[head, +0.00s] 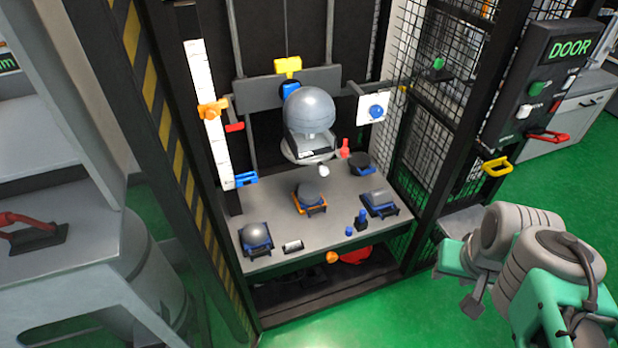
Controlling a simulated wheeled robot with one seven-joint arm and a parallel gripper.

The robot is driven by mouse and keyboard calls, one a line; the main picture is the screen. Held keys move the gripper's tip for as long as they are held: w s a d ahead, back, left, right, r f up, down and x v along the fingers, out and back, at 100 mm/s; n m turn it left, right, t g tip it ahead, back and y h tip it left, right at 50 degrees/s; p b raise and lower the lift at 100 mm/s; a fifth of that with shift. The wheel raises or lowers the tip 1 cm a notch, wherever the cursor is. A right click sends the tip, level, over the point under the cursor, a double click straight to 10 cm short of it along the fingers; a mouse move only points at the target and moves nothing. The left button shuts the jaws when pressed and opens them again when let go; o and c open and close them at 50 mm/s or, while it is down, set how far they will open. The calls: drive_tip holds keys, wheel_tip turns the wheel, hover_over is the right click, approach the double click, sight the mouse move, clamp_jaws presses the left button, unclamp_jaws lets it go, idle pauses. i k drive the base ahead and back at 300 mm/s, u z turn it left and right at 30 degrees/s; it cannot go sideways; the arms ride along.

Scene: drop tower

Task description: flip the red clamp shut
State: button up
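A small upright red piece (344,148) stands at the right of the white ring (300,156) under the grey dome (309,110). It looks like a clamp lever in a raised position, but it is too small to be sure. Another red piece (234,127) sticks out beside the white scale at the left; I cannot tell which of them is the red clamp. My gripper (472,303) is at the lower right, outside the tower and well apart from both. Its fingers are mostly hidden by my arm, so its opening is unclear.
The grey tower table (280,224) holds several anvils and small parts. A dark post and mesh panel (412,150) bound the tower's right side. A DOOR control box (543,80) and a yellow handle (497,166) are at the right. Green floor (400,320) is free in front.

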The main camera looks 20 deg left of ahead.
sight(345, 151)
drive_tip(key=u, duration=0.95)
drive_tip(key=i, duration=0.9)
drive_tip(key=u, duration=1.25)
drive_tip(key=k, duration=0.6)
drive_tip(key=u, duration=0.55)
